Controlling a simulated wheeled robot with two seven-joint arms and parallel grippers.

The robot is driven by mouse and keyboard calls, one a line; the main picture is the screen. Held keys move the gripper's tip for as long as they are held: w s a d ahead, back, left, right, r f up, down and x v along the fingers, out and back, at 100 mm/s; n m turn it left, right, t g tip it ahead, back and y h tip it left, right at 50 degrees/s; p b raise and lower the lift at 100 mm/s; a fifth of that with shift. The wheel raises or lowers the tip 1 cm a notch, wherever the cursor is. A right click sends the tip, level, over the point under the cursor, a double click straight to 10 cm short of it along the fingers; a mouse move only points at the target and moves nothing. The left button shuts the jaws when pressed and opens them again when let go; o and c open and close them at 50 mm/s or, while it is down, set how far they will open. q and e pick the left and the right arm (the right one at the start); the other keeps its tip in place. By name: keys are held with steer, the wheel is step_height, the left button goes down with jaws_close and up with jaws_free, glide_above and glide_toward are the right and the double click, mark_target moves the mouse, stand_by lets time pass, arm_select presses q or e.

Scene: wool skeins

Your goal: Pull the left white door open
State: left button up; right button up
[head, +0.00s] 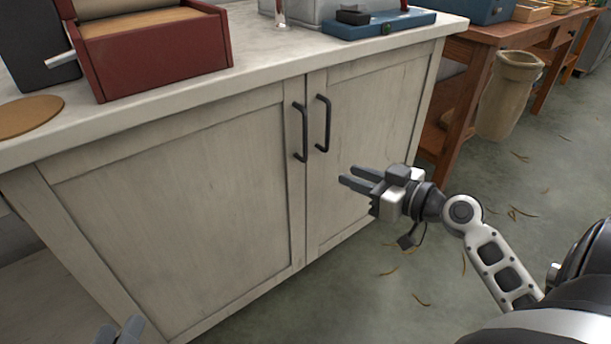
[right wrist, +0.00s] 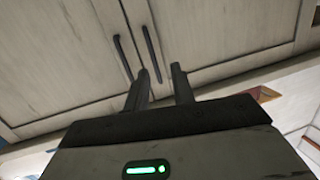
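The left white door (head: 180,210) is the wide, whitewashed panel of the cabinet, and it is closed. Its dark bar handle (head: 301,132) stands upright near its right edge; it also shows in the right wrist view (right wrist: 123,57). The right door (head: 365,140) is closed too, with its own dark handle (head: 324,124) beside the first. My right gripper (head: 350,178) is open and empty, in front of the right door, below and to the right of both handles. My left gripper (head: 120,332) shows only its finger ends at the bottom edge, low before the left door.
The pale countertop (head: 265,50) holds a red box (head: 150,50), a round brown board (head: 28,116) and a blue tool (head: 380,24). A wooden table (head: 480,38) with a tan bin (head: 510,95) stands at right. The floor before the cabinet is clear apart from scattered strands.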

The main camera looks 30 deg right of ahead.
steer(key=d+t+b, duration=0.1)
steer(key=d+b, duration=0.1)
steer(key=r, duration=0.2)
glide_above(305, 157)
steer(key=shift+w+d+f+n+t+y+p, duration=0.15)
steer(key=shift+w+f+n+t+y+p, duration=0.15)
steer(key=shift+t+y+p, duration=0.1)
steer(key=shift+s, duration=0.1)
jaws_close()
